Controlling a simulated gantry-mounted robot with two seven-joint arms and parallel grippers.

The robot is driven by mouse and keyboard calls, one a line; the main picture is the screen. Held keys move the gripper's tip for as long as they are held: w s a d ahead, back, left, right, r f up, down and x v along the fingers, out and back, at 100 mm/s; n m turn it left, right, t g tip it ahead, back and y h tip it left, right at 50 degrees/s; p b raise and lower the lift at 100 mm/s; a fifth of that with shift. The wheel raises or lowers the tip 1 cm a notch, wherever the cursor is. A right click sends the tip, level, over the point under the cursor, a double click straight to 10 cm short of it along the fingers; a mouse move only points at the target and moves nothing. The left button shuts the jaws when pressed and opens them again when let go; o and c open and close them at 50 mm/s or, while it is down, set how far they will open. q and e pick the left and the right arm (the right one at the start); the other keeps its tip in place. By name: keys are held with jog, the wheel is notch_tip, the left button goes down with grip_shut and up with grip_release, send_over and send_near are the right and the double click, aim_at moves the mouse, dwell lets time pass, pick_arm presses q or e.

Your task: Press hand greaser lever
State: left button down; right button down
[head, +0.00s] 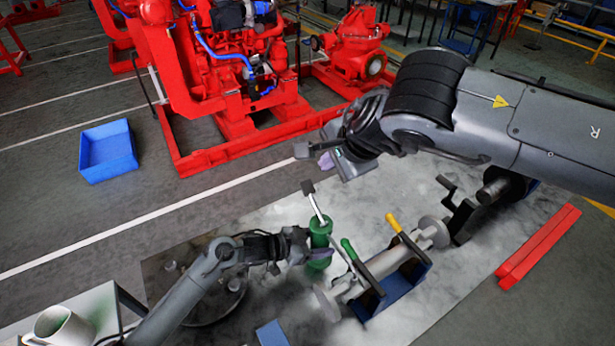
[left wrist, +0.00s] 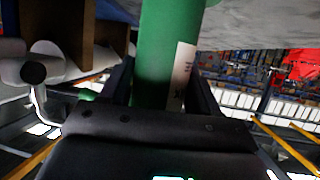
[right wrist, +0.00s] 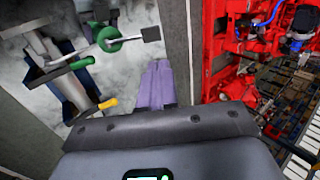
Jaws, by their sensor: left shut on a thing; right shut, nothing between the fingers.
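The green hand greaser (head: 320,238) stands upright on the pale mat, its white lever rod rising to a dark lever pad (head: 308,187). My left gripper (head: 307,251) is shut on the greaser's green body, which fills the gap between its dark fingers in the left wrist view (left wrist: 158,60). My right gripper (head: 326,162) is shut and empty, above and apart from the lever pad. The right wrist view shows its purple fingers (right wrist: 156,84) together, with the lever pad (right wrist: 151,34) beyond them and the greaser (right wrist: 110,40) to the left.
A shaft in a blue stand (head: 390,292) with green- and yellow-handled tools (head: 395,224) lies right of the greaser. A red pumpset frame (head: 235,150) and a blue bin (head: 107,150) are behind. A white mug (head: 62,328) sits front left. A red bar (head: 538,247) lies at right.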

aim_at(308, 188)
jog(key=x, duration=1.3)
jog(key=shift+a+f, duration=0.1)
jog(key=shift+f, duration=0.1)
jog(key=shift+w+a+f, duration=0.1)
jog(key=shift+w+f, duration=0.05)
jog(key=shift+f, duration=0.1)
jog(key=shift+x, duration=1.55)
jog(key=s+f+x, duration=0.1)
jog(key=x, duration=0.6)
jog(key=shift+d+f, duration=0.25)
jog(key=shift+w+f, duration=0.1)
